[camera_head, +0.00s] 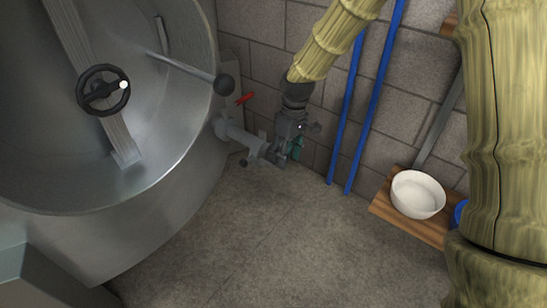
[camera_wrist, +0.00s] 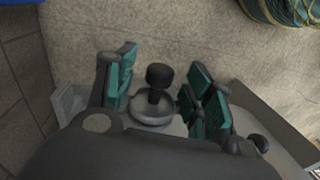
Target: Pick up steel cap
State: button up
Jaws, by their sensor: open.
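In the wrist view a round grey steel cap (camera_wrist: 146,114) with a black knob (camera_wrist: 159,76) on top lies between the teal pads of my gripper (camera_wrist: 163,78). The pads stand apart on its left and right, with a gap beside the knob; I see no grip on it. The lower edge of the cap is hidden by my gripper's body. In the head view my gripper (camera_head: 290,148) points down at the end of the tank's outlet pipe. The cap cannot be made out there.
A large steel tank (camera_head: 165,190) with a black handwheel (camera_head: 103,90) fills the left. Its outlet pipe (camera_head: 240,133) has a red handle (camera_head: 245,98). Two blue pipes (camera_head: 376,95) stand by the block wall. A white bowl (camera_head: 417,194) sits on a wooden board (camera_head: 408,222). The floor is clear.

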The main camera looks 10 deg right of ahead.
notch_tip(320, 180, down, 2)
jog(key=shift+s+a+f, duration=0.1)
jog(key=shift+a, duration=0.05)
jog(key=shift+c, duration=0.3)
grip_shut()
jog(key=shift+r, duration=0.2)
